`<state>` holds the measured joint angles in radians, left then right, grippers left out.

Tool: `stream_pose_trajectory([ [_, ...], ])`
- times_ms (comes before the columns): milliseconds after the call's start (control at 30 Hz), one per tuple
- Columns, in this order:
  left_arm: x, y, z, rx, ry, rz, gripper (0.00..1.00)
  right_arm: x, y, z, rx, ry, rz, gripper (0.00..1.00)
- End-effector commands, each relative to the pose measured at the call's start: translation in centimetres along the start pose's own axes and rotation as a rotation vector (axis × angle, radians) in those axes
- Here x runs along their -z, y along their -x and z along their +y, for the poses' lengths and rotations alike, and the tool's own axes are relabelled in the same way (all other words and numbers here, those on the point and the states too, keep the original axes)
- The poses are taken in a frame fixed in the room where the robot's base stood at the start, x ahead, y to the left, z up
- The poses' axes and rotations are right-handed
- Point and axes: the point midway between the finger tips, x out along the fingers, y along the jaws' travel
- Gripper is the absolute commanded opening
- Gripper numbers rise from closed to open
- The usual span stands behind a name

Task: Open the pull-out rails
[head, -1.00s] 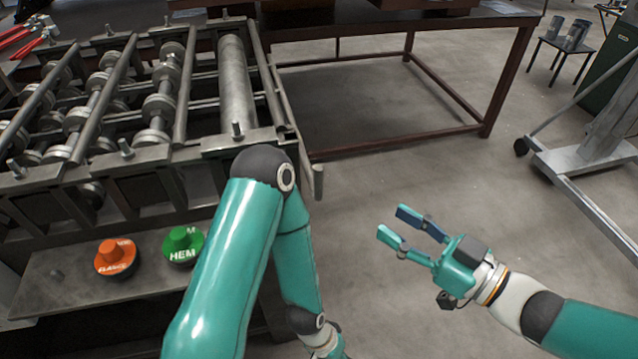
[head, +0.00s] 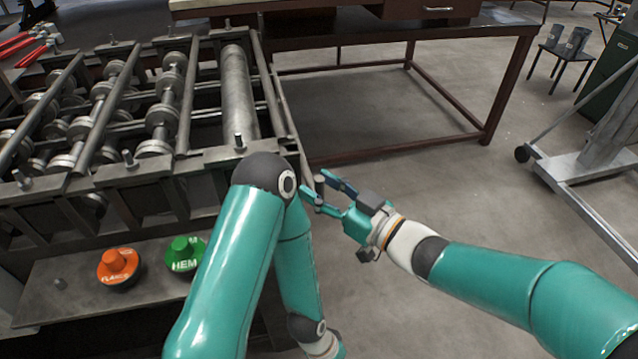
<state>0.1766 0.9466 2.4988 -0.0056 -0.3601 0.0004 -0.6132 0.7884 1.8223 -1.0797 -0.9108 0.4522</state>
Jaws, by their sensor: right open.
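The roll-forming machine stands at the left of the head view. A thin metal rail (head: 284,100) runs along its right side, and its near end (head: 319,183) sticks out past the frame. I take this as a pull-out rail; no other one can be told apart. My right gripper (head: 314,186) is open, its two fingertips at the near end of this rail, seemingly one on each side. Whether they touch it I cannot tell. My left arm folds down in front of the machine's corner, and its gripper is below the picture.
An orange button (head: 118,266) and a green button (head: 184,254) sit on the machine's front shelf (head: 60,312). A brown table (head: 480,45) stands behind. A grey wheeled stand (head: 575,170) is at the right. The floor between is clear.

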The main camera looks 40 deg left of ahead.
Motion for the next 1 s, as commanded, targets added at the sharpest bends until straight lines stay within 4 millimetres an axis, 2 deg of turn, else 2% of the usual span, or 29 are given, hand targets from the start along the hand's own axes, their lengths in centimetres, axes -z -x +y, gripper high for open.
stream_pose_trajectory([
  [367,0.0,0.04,0.02,0.0,0.0,0.0,0.4,-0.02,-0.55,0.02,-0.001,0.0,-0.001,0.43],
  [633,-0.01,0.04,0.02,0.0,0.0,0.0,0.4,-0.02,-0.5,0.05,-0.002,0.0,0.0,0.0],
  [1000,-0.01,0.08,0.03,0.0,0.0,0.0,0.4,0.03,-0.61,0.14,-0.004,0.0,0.0,0.0],
])
